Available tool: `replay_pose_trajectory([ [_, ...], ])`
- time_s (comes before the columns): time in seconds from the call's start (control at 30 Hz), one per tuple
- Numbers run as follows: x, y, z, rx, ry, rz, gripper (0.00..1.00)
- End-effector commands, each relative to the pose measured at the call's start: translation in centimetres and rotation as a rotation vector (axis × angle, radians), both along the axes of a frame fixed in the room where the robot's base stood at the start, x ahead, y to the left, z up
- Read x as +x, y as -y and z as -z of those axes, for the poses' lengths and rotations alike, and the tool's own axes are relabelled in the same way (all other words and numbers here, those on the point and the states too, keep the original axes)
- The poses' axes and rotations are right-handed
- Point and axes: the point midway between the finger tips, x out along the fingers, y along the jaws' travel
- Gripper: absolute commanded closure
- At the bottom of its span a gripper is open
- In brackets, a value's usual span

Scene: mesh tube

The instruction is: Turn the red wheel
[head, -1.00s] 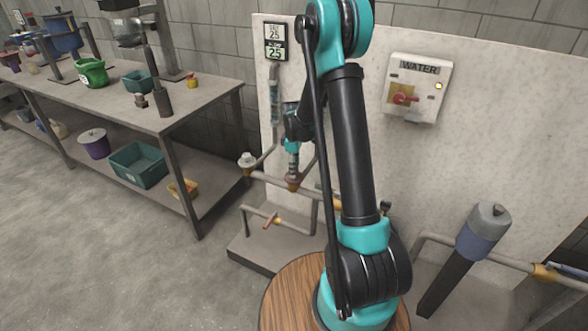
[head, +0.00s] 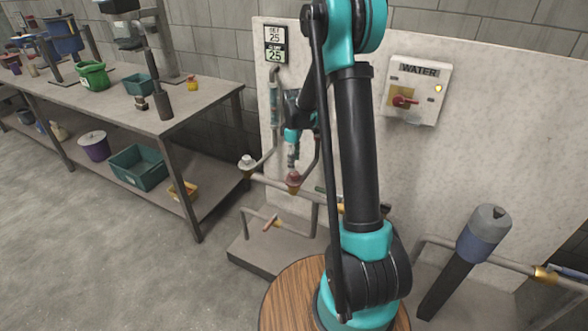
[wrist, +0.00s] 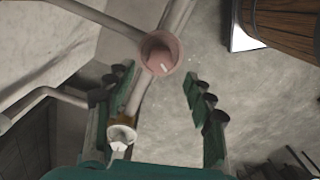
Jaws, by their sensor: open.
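The red wheel (head: 293,180) is a small dull red round handle on the pipework at the foot of the pale panel. In the wrist view the wheel (wrist: 158,52) is a round pinkish-red cap with a pale mark on it. My gripper (head: 292,160) hangs just above the wheel, pointing down, apart from it. In the wrist view my gripper (wrist: 158,76) has its two green-padded fingers spread wide, with nothing between the pads. The wheel lies ahead of the fingers, around the midline of the gap.
A white knob (head: 247,162) is on the pipe to the left, and a red-handled lever (head: 271,222) lower down. A WATER box (head: 416,90) with a red switch is on the panel. A workbench (head: 205,100) stands at the left. Pipes run close around the wheel.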

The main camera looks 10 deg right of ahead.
Motion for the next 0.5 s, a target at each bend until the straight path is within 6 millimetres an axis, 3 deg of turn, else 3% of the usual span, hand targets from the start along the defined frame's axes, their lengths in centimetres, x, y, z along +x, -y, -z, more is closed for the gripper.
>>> replay_pose_trajectory([
  [0.23,0.0,0.0,-4.6,0.000,0.000,0.000,0.46],
  [0.5,0.0,0.0,-6.6,0.000,0.000,0.000,0.46],
])
